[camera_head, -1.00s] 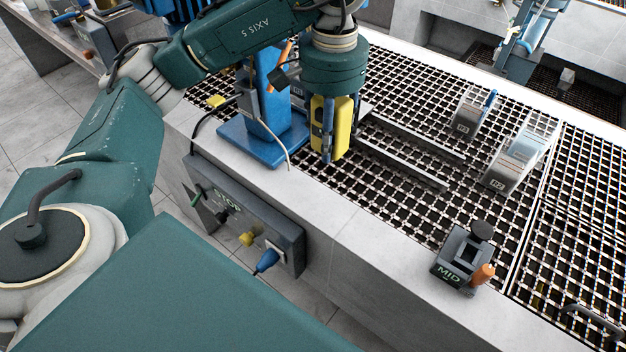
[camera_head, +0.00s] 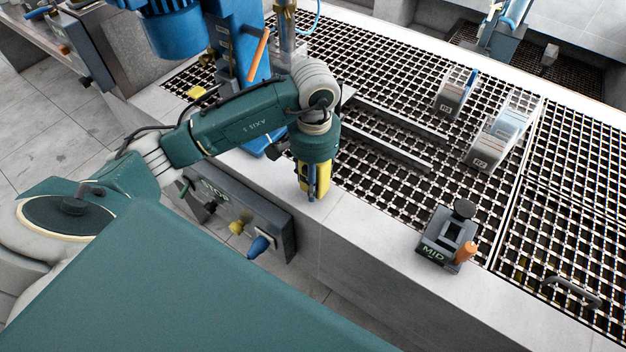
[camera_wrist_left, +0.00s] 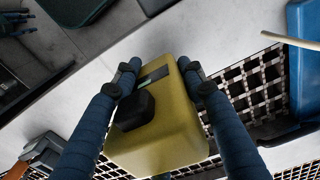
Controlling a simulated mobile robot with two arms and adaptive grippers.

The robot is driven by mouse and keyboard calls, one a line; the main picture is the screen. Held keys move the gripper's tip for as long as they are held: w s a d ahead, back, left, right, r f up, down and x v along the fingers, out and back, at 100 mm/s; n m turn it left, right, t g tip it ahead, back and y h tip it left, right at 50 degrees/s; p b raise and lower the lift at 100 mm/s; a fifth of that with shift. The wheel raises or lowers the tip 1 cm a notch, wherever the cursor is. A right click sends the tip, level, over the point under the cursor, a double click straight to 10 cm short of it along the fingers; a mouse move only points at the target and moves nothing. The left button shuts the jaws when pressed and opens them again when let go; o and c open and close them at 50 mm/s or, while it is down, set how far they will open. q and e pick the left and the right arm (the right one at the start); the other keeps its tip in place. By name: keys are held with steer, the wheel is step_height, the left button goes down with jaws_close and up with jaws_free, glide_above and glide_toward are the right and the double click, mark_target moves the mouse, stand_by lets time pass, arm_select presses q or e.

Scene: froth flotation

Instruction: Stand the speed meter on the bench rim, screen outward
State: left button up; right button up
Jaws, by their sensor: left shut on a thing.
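The speed meter (camera_head: 325,183) is a yellow block held upright between the fingers of my left gripper (camera_head: 312,191), at the bench rim (camera_head: 372,226). Whether its base touches the rim I cannot tell. In the left wrist view the meter (camera_wrist_left: 172,140) fills the middle, with a blue finger on each side. A black round part and a dark strip show on its yellow face; which way its screen points is unclear in the head view. My right gripper is not in view.
A grey control box (camera_head: 240,222) hangs on the bench front below the rim. A blue stand (camera_head: 228,55) is behind my left arm. A dark MID box (camera_head: 440,240) sits on the rim at right. The rim between meter and MID box is clear.

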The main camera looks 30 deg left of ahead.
arm_select(q)
steer(key=shift+f, duration=0.65)
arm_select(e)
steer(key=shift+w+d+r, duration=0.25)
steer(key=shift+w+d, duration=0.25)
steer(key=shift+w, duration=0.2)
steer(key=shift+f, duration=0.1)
arm_select(q)
steer(key=shift+f, duration=0.2)
steer(key=o, duration=1.3)
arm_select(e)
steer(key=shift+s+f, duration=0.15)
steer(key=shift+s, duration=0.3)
arm_select(q)
steer(key=shift+r, duration=0.1)
